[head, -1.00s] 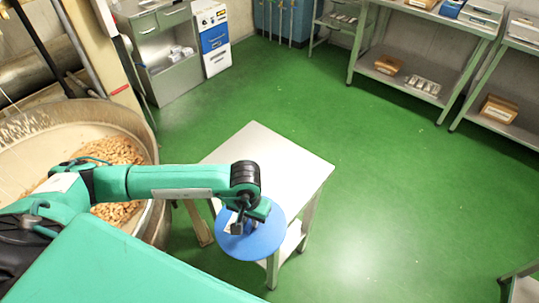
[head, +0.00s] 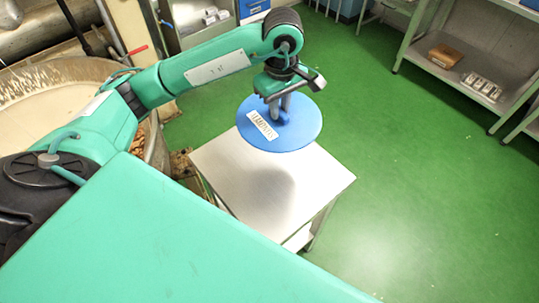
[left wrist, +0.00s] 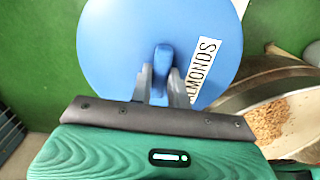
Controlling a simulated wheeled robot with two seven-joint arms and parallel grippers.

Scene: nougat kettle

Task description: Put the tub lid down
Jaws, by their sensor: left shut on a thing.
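The blue round tub lid (head: 300,133) is in my left gripper (head: 279,108), above the far part of a small white-topped table (head: 230,178). A shadow lies on the tabletop below it. The lid has a white label reading ALMONDS. In the left wrist view, the fingers of my left gripper (left wrist: 161,88) are shut on the lid's upright blue handle (left wrist: 162,60), and the lid (left wrist: 120,45) fills the upper middle. My right gripper is not in view.
A large kettle (head: 60,85) stands at the left; its nuts (left wrist: 268,122) show in the left wrist view. Green floor (head: 420,200) right of the table is clear. The tabletop looks bare.

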